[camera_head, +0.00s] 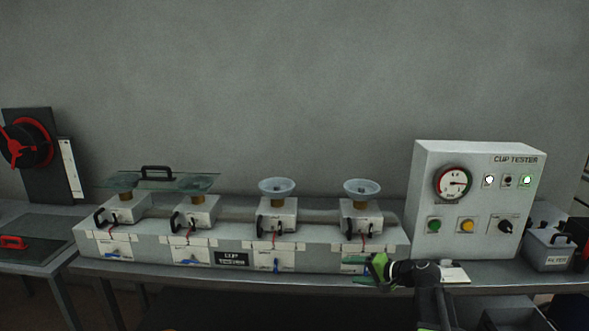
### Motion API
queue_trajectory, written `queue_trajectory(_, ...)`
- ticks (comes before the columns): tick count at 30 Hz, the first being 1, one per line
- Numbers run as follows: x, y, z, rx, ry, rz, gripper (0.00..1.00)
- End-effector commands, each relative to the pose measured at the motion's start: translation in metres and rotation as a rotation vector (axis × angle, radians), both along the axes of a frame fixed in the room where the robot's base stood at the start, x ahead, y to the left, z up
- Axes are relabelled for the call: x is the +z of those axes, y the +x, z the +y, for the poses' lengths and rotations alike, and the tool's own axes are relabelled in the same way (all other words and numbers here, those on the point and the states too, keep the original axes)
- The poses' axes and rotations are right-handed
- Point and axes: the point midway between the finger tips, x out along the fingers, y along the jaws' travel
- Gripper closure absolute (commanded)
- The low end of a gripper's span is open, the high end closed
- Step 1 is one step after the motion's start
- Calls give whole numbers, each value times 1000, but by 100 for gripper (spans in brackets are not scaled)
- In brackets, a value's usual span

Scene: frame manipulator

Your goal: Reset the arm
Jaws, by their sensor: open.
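My gripper (372,270), with green fingers, is in front of the right end of the cup tester bench unit (330,258). Its fingers point left, and they are open with nothing seen between them. My arm comes up from the bottom edge at the right. The fingers overlap the lower front of the rightmost station in the picture; I cannot tell whether they touch it. A blue lever on the station left of it (276,265) hangs down.
Several stations carry suction cups, such as the right cup (362,188). A glass plate with a black handle (157,173) lies over the two left cups. The control box (475,200) with gauge stands right. A grey bin (548,250) is at far right. A red-handled panel (30,240) is left.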

Motion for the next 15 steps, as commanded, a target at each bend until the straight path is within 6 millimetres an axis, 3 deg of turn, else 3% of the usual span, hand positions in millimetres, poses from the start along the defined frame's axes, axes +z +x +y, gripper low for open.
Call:
queue_trajectory(1,-7,-18,43,81,-68,34,38)
queue_trajectory(3,-26,-43,87,186,-182,86,38)
queue_trajectory(7,-63,-106,137,375,-449,198,38)
queue_trajectory(10,-89,-151,127,464,-669,301,38)
queue_trajectory(15,-108,-192,66,483,-910,457,38)
